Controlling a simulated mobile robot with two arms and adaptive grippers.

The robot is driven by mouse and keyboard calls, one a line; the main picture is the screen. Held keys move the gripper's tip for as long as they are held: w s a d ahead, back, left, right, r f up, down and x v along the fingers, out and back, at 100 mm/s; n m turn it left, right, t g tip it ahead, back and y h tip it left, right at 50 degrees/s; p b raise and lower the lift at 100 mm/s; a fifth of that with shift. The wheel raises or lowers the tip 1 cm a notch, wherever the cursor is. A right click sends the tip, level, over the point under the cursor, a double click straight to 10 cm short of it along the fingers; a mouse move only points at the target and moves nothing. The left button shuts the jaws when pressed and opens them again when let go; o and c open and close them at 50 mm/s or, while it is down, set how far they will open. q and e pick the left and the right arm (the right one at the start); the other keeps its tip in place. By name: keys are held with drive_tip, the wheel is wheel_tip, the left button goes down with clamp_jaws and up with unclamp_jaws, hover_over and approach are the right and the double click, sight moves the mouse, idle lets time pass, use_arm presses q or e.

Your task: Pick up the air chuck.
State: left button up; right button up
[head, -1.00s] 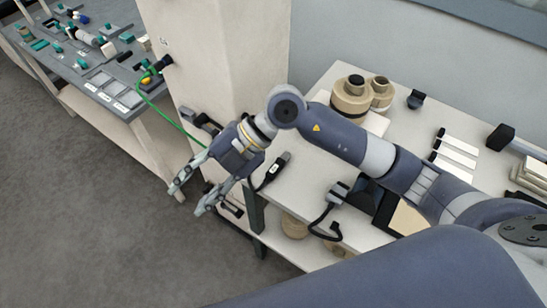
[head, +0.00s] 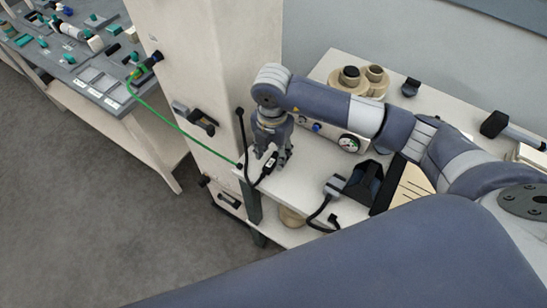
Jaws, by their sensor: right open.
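A small dark handheld piece with a light label, which looks like the air chuck (head: 267,171), lies at the near left corner of the white table (head: 310,187). A thin black line runs from it past the table's corner. My right gripper (head: 271,157) points down directly over it, fingers open, and partly hides it. I cannot tell whether the fingers touch it. A green hose (head: 190,134) runs from a fitting on the pale column to the table's corner beside the piece. My left gripper is not in view.
A pale column (head: 210,70) stands left of the table. A box with a round gauge (head: 349,143) sits behind my gripper. Tan rolls (head: 350,80) stand at the back. A black device with a cable (head: 362,183) lies right of the gripper. A grey workbench (head: 100,75) is far left.

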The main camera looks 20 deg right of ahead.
sight(269, 164)
drive_tip(key=f, duration=0.1)
drive_tip(key=a+f+p, duration=0.1)
drive_tip(key=f, duration=0.1)
drive_tip(key=shift+f+p, duration=0.25)
drive_tip(key=shift+p, duration=0.05)
drive_tip(key=shift+f, duration=0.45)
clamp_jaws()
drive_tip(key=shift+r, duration=0.1)
drive_tip(key=shift+w+r+b, duration=0.1)
drive_tip(key=shift+r+b, duration=0.3)
drive_tip(key=shift+r, duration=0.05)
wheel_tip(269, 164, up, 2)
drive_tip(key=shift+r+b, duration=0.1)
drive_tip(key=shift+b, duration=0.6)
drive_tip(key=s+a+r+b, duration=0.1)
drive_tip(key=s+a+b, duration=0.1)
drive_tip(key=a, duration=0.5)
drive_tip(key=s+a+b, duration=0.1)
drive_tip(key=a+b, duration=0.2)
drive_tip(key=a, duration=0.5)
drive_tip(key=shift+s+a+r+b, duration=0.25)
drive_tip(key=shift+s+r+b, duration=0.05)
drive_tip(key=shift+s+r, duration=0.1)
